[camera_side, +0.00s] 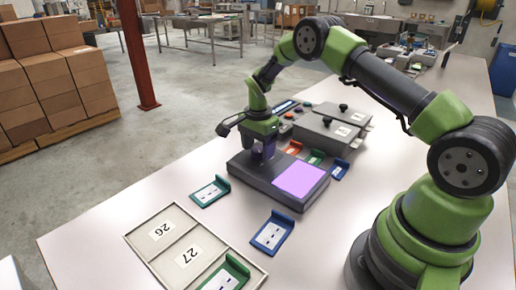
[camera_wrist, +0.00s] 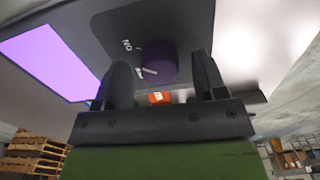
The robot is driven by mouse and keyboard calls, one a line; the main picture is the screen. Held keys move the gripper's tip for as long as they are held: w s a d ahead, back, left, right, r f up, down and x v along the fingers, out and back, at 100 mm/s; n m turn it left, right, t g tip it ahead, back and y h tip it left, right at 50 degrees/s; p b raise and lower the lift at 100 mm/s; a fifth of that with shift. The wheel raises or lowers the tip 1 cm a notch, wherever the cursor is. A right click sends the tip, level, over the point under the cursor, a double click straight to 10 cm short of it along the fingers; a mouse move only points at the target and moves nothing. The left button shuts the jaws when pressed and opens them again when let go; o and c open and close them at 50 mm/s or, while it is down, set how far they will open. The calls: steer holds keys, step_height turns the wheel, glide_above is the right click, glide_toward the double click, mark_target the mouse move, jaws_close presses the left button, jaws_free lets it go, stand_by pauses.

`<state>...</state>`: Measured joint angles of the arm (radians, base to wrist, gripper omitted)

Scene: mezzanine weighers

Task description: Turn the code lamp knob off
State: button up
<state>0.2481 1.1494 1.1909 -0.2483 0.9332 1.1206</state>
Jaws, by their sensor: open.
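The code lamp is a dark grey box (camera_side: 251,180) on the table, with its violet panel (camera_side: 300,179) lit. The panel also glows at the left of the wrist view (camera_wrist: 48,62). The round dark purple knob (camera_wrist: 157,64) carries a pale pointer line towards the printed marks on its left. One mark reads ON; the other is too small to read surely. My gripper (camera_side: 263,151) points down over the box's left part. In the wrist view its open fingers (camera_wrist: 161,70) stand on either side of the knob; contact cannot be told.
A tray marked 26 and 27 (camera_side: 158,258) lies in front, with a green-edged card holder (camera_side: 236,268) in it. Other holders, teal (camera_side: 212,191) and blue (camera_side: 272,233), lie nearby. Grey lidded boxes (camera_side: 333,128) stand behind the lamp.

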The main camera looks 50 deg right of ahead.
steer(key=shift+f, duration=0.35)
steer(key=c, duration=0.9)
steer(key=shift+c, duration=0.2)
